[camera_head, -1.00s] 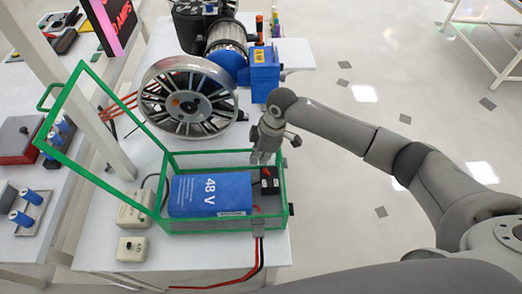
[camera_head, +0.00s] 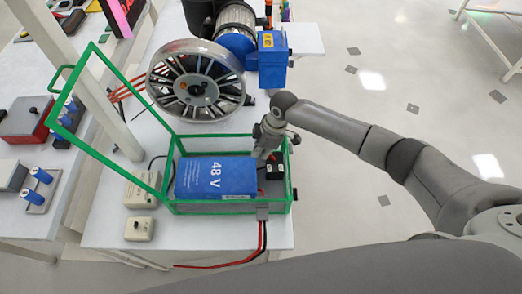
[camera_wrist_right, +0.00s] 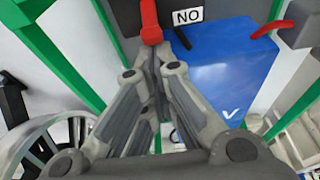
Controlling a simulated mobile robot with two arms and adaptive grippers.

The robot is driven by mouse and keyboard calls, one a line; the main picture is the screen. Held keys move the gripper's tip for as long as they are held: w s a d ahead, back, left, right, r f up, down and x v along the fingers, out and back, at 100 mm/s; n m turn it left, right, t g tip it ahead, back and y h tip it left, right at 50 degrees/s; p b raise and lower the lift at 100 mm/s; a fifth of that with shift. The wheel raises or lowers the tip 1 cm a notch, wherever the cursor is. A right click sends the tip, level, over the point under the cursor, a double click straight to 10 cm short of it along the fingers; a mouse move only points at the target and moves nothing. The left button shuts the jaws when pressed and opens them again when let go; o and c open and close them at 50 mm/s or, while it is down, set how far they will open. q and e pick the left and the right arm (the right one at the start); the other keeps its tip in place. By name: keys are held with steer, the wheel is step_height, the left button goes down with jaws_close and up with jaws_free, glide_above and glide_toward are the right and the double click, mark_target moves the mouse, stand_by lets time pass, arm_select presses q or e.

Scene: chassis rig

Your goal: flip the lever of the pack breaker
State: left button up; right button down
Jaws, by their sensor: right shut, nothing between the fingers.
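The blue 48 V pack (camera_head: 215,177) lies in a green-framed case with its lid frame (camera_head: 88,62) swung up to the left. The black breaker (camera_head: 275,172) sits at the pack's right end, partly hidden by my right gripper (camera_head: 266,153). In the right wrist view, a red lever (camera_wrist_right: 150,20) stands just beyond my right gripper's fingertips (camera_wrist_right: 155,55), beside a label (camera_wrist_right: 187,16) that reads "NO" from this side. The fingers are together and empty. They overlap the lever's near end in the picture; contact cannot be told. My left gripper is not in view.
A spoked wheel (camera_head: 196,86) and a blue box (camera_head: 273,60) stand behind the case. Small grey boxes (camera_head: 139,229) are at its left. Red and black cables (camera_head: 262,238) run off its front edge. Open floor lies to the right.

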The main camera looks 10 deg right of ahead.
mark_target(273, 156)
steer(key=shift+d+r+y+b, duration=0.15)
steer(key=shift+d+y+b, duration=0.2)
steer(key=shift+y, duration=0.25)
steer(key=d+y+b, duration=0.1)
steer(key=y+b, duration=0.1)
steer(key=b, duration=0.1)
steer(key=shift+s+d+r+t+y, duration=0.15)
steer(key=shift+s+d+t+y, duration=0.15)
steer(key=shift+d+t+y, duration=0.1)
steer(key=shift+d+r, duration=0.15)
steer(key=shift+r, duration=0.05)
steer(key=shift+d+r+b, duration=0.15)
steer(key=shift+d+b, duration=0.2)
steer(key=shift+b, duration=0.05)
steer(key=shift+d+r, duration=0.1)
steer(key=shift+d, duration=0.1)
steer(key=shift+a+r+p, duration=0.2)
steer(key=shift+r+p, duration=0.1)
steer(key=shift+p, duration=0.05)
steer(key=shift+r+p, duration=0.4)
steer(key=shift+r, duration=0.15)
